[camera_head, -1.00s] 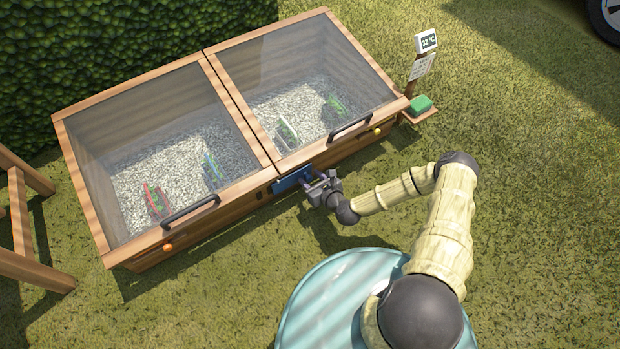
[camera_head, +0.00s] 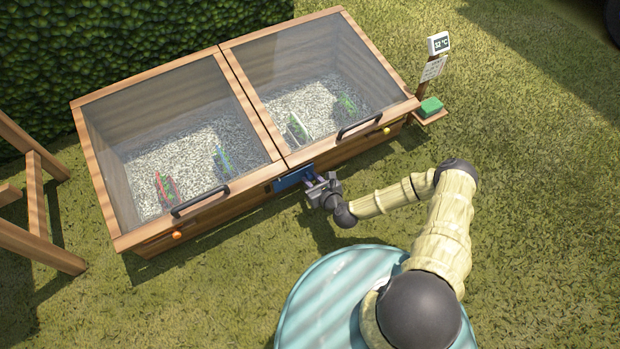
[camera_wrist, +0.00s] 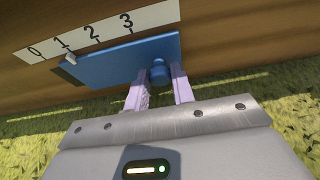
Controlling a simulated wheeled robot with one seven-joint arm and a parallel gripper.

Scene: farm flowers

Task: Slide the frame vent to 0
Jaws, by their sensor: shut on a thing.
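The frame vent is a blue sliding plate (camera_head: 291,179) on the front wall of the wooden cold frame, below the divider between its two glass lids. In the wrist view the blue plate (camera_wrist: 115,62) lies under a white scale strip (camera_wrist: 100,32) marked 0 to 3. Its white pointer (camera_wrist: 70,60) stands at about the 1 mark. A round blue knob (camera_wrist: 159,72) sticks out near the plate's right end. My gripper (camera_wrist: 160,88) is shut on this knob, one finger on each side. In the head view my gripper (camera_head: 312,186) is at the plate's right part.
The cold frame (camera_head: 180,82) has two closed lids with dark handles (camera_head: 200,200) and orange and yellow knobs. A display on a post (camera_head: 438,43) and a green block (camera_head: 431,105) stand at its right. A wooden stand (camera_head: 36,195) is at left. Open grass lies at right.

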